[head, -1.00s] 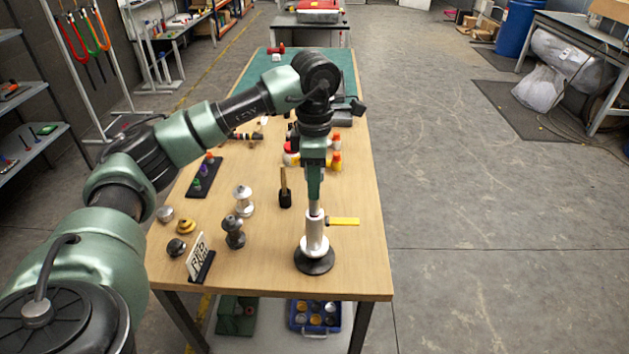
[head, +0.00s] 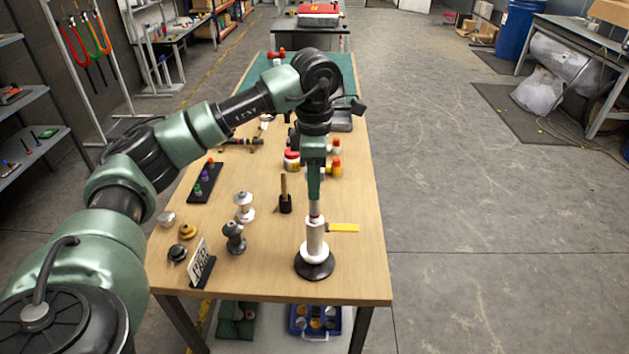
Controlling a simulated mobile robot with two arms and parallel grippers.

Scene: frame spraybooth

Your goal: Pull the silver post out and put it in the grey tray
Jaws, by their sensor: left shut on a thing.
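My left gripper (head: 315,203) points straight down over the front right part of the wooden table. It is shut on the upper end of the silver post (head: 316,211), and the fingers hide part of it. The post is upright, in line with a pale, silvery cylinder on a round black base (head: 314,265). I cannot tell how deep its lower end sits. A yellow strip (head: 343,228) sticks out to the right of the cylinder. A dark grey shape (head: 342,122) lies behind my left wrist, and I cannot tell whether it is the grey tray. My right gripper is out of view.
A black holder with a brown-handled tool (head: 285,198) stands behind left of the base. Two spool-shaped pieces (head: 235,238), a white sign (head: 199,259) and small knobs are further left. Red and white pots (head: 291,161) stand behind. The tabletop right of the base is mostly clear.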

